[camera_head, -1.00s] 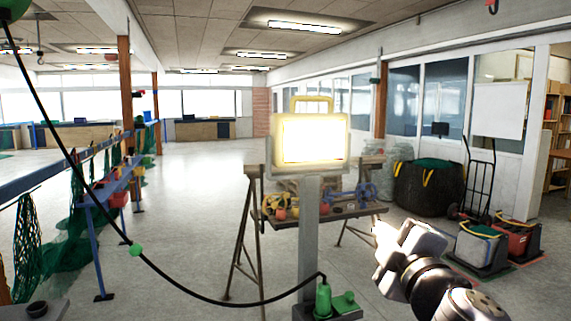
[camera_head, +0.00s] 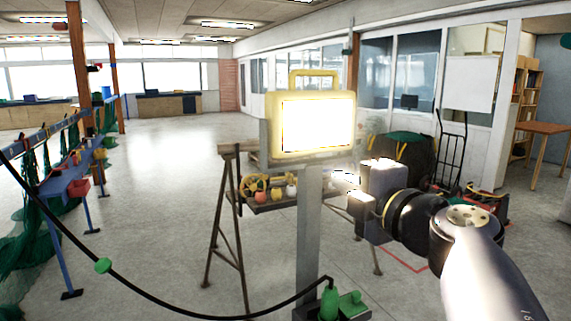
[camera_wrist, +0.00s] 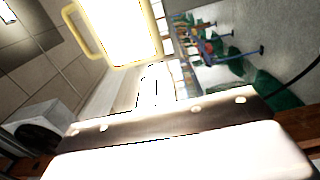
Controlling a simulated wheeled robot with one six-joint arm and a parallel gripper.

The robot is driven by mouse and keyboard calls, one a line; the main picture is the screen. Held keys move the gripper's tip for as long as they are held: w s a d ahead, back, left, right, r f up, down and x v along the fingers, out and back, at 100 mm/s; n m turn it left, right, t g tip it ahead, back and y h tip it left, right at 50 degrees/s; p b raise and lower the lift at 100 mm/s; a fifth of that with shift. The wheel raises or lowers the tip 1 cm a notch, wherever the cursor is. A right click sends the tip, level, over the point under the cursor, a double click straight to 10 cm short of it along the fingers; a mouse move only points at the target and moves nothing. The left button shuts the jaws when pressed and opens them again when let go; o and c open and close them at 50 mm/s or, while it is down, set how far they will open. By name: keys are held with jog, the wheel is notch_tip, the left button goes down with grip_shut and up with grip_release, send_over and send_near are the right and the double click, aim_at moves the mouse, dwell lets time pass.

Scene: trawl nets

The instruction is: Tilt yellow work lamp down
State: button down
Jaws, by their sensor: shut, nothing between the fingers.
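The yellow work lamp (camera_head: 312,94) is lit, its bright face towards me and a yellow handle loop on top. It sits on a grey post (camera_head: 312,225). In the wrist view the lamp (camera_wrist: 148,62) glows at upper left of centre, with its handle (camera_wrist: 80,32) beside it. My gripper (camera_head: 340,178) is to the right of the post, just below the lamp's lower right corner. It is shut and empty, its fingers washed out by glare in both views. I cannot tell whether it touches the lamp's bracket.
A black cable (camera_head: 160,281) runs from the left to a green plug at the post's foot. A trestle table (camera_head: 229,215) with floats and gear stands behind the post. A blue rack (camera_head: 70,185) with nets is at left. The floor between is clear.

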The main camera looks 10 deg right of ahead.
jog(key=x, duration=1.4)
jog(key=shift+p, duration=0.3)
jog(key=shift+f, duration=0.1)
jog(key=t+b, duration=0.1)
jog(key=b, duration=0.3)
jog(key=w+f+t+b, duration=0.1)
jog(key=b, duration=0.7)
jog(key=shift+w+a+f+t+y+b, duration=0.25)
jog(key=shift+w+t+y+b, duration=0.05)
jog(key=shift+w+t+y, duration=0.1)
jog(key=b, duration=0.3)
jog(key=shift+f+t, duration=0.1)
jog(key=shift+t, duration=0.3)
jog(key=b, duration=0.2)
jog(key=shift+a+t+y+b, duration=0.1)
jog(key=shift+t+y+b, duration=0.2)
